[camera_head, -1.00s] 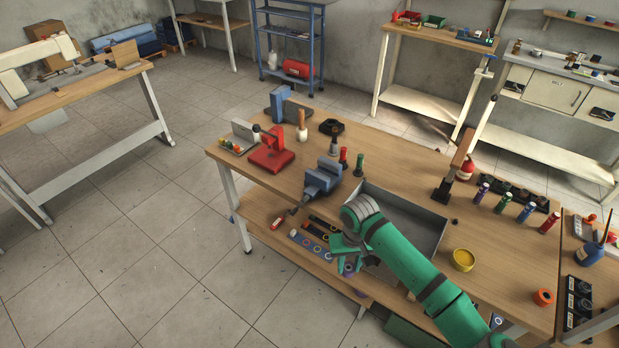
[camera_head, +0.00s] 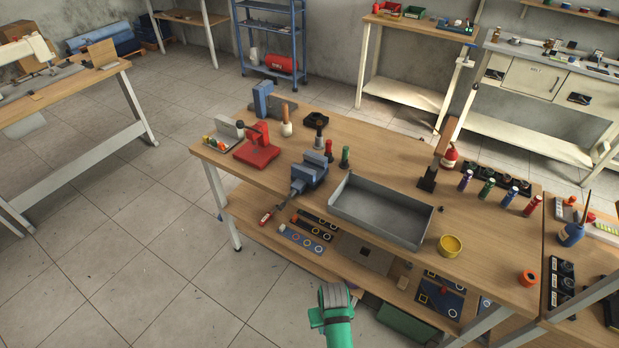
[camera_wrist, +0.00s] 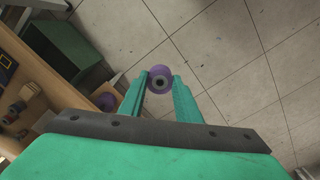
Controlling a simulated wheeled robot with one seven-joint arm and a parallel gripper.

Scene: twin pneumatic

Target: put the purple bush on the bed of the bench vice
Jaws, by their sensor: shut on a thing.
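The purple bush (camera_wrist: 158,79) is a short round piece with a dark centre hole. My gripper (camera_wrist: 160,82) is shut on it, one green finger on each side, with floor tiles behind it in the wrist view. The blue bench vice (camera_head: 311,170) stands near the front edge of the wooden workbench, well apart from my arm. Its bed is too small to see clearly.
A grey metal tray (camera_head: 384,226) stands right of the vice. A lower shelf (camera_head: 262,225) holds marked strips. In the wrist view another purple piece (camera_wrist: 106,100) lies near a green box (camera_wrist: 70,50).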

